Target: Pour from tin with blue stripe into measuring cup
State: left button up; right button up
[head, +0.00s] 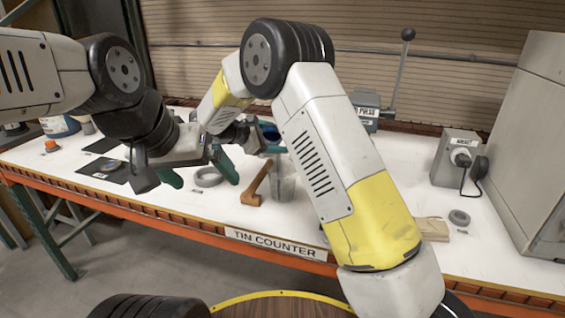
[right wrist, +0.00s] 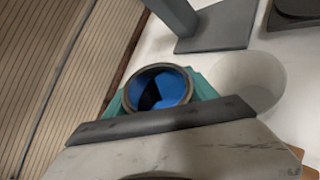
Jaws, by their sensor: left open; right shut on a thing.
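The tin (head: 268,130) shows a blue inside at its mouth in the head view, partly behind my right arm. In the right wrist view the open tin (right wrist: 160,88) has a dark rim and sits between the teal fingers; its stripe is hidden. My right gripper (head: 261,143) is shut on it. The translucent measuring cup (head: 283,182) stands on the counter, partly covered by my right arm. In the right wrist view the cup (right wrist: 250,82) is just right of the tin, apart from its mouth. My left gripper (head: 200,175) is open and empty, left of the cup.
A brown angled piece (head: 254,188) is beside the cup. A grey lever device (head: 367,112) stands behind. A socket box (head: 455,160) and grey cabinet (head: 520,140) are at right. Grey rings (head: 208,178) and dark mats (head: 105,170) lie on the counter.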

jog(key=shift+s+d+r+m+t, duration=0.15)
jog(key=shift+s+r+m+t, duration=0.15)
jog(key=shift+r, duration=0.2)
jog(key=shift+s+d+f+m+t+y, duration=0.1)
jog(key=shift+f+m+t+y, duration=0.2)
jog(key=shift+f+m, duration=0.25)
dwell(1.4)
jog(key=shift+r+m+t, duration=0.7)
jog(key=shift+m+t, duration=0.2)
jog(key=shift+m, duration=0.35)
dwell(2.9)
jog(key=shift+s+f+m+p, duration=0.1)
jog(key=shift+f+m+p, duration=0.2)
jog(key=shift+m+p, duration=0.1)
dwell(1.0)
